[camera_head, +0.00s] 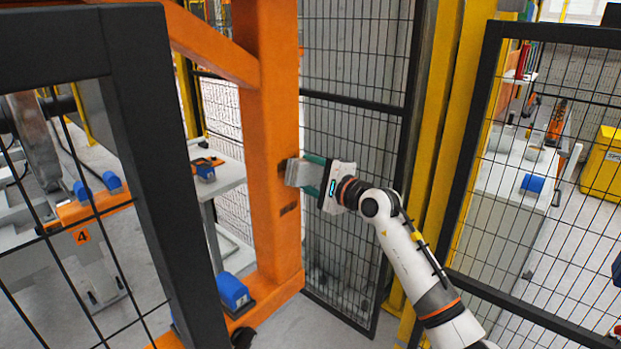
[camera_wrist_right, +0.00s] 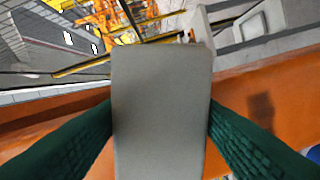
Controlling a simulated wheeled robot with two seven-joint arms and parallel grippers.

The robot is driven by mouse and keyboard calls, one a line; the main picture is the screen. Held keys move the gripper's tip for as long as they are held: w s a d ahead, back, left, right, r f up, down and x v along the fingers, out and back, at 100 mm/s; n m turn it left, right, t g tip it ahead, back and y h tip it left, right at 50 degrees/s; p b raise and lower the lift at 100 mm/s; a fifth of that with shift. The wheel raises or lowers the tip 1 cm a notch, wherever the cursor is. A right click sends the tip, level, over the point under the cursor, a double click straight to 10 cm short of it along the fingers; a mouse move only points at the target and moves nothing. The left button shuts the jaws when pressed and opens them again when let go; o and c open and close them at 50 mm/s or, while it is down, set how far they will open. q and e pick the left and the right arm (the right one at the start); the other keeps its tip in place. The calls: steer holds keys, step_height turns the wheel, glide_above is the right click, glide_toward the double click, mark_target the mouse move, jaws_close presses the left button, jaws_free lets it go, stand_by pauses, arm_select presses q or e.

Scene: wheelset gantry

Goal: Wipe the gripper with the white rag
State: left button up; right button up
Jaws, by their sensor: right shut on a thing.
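My right gripper (camera_head: 318,175) reaches in from the lower right. It is shut on the rag (camera_head: 299,173), a flat, pale grey pad. In the right wrist view the rag (camera_wrist_right: 161,110) stands between the two green fingers of the gripper (camera_wrist_right: 160,130) and hides part of what lies beyond. The rag is at the orange gantry post (camera_head: 272,120); I cannot tell if it touches it. Dark patches (camera_head: 289,209) show on the post, one also in the wrist view (camera_wrist_right: 262,112). I cannot make out for certain which gripper the task means. My left gripper is not in view.
Black mesh fence panels (camera_head: 358,90) stand behind the post, with a dark frame (camera_head: 140,130) close on the left. Yellow posts (camera_head: 440,150) rise behind my right arm. A blue block (camera_head: 233,292) sits low on the orange base. A grey table (camera_head: 228,175) stands left of the post.

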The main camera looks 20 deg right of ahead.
mark_target(298, 176)
steer(key=shift+r, duration=0.75)
steer(key=shift+s+a+p, duration=0.45)
steer(key=shift+a+p, duration=0.2)
steer(key=shift+p, duration=0.25)
steer(key=shift+s+a+p, duration=0.7)
steer(key=shift+s+a, duration=0.05)
steer(key=shift+a, duration=0.35)
steer(key=shift+s+a+p, duration=0.5)
steer(key=shift+a+p, duration=0.15)
steer(key=shift+a, duration=0.1)
steer(key=shift+s+a+f+p, duration=0.1)
steer(key=shift+s+a+p, duration=0.4)
steer(key=shift+a, duration=0.4)
steer(key=shift+s+d, duration=0.1)
steer(key=shift+s, duration=0.05)
steer(key=shift+d+v, duration=0.15)
steer(key=shift+v, duration=1.3)
steer(key=shift+d+v, duration=0.15)
steer(key=shift+v, duration=1.25)
